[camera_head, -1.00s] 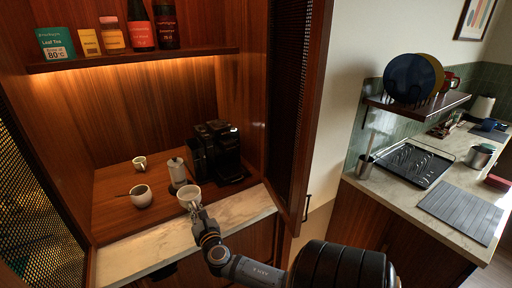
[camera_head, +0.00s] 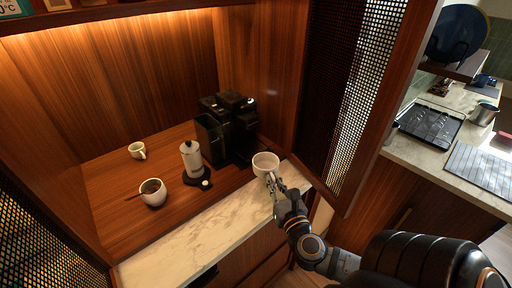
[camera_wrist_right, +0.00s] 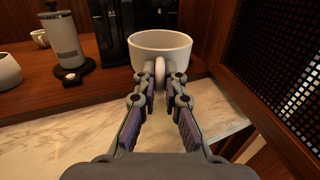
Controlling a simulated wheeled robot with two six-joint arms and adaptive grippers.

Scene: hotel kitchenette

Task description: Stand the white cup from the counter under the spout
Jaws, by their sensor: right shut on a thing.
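The white cup (camera_head: 265,164) is held by its handle in my right gripper (camera_head: 273,184), over the front of the counter. In the right wrist view the cup (camera_wrist_right: 160,50) is upright and its handle (camera_wrist_right: 159,72) sits between the fingertips of the right gripper (camera_wrist_right: 160,78). The black coffee machine (camera_head: 226,128) stands behind the cup, to its left in the head view. Its spout is not clear to make out. In the wrist view only the lower part of the machine (camera_wrist_right: 109,25) shows, behind the cup. My left gripper is in neither view.
A white cylinder on a dark base (camera_head: 192,158) stands left of the machine. A white bowl with a stick (camera_head: 153,192) and a small cup (camera_head: 137,150) are farther left. The open mesh door (camera_head: 345,110) is close on the right. The marble front strip (camera_head: 190,235) is clear.

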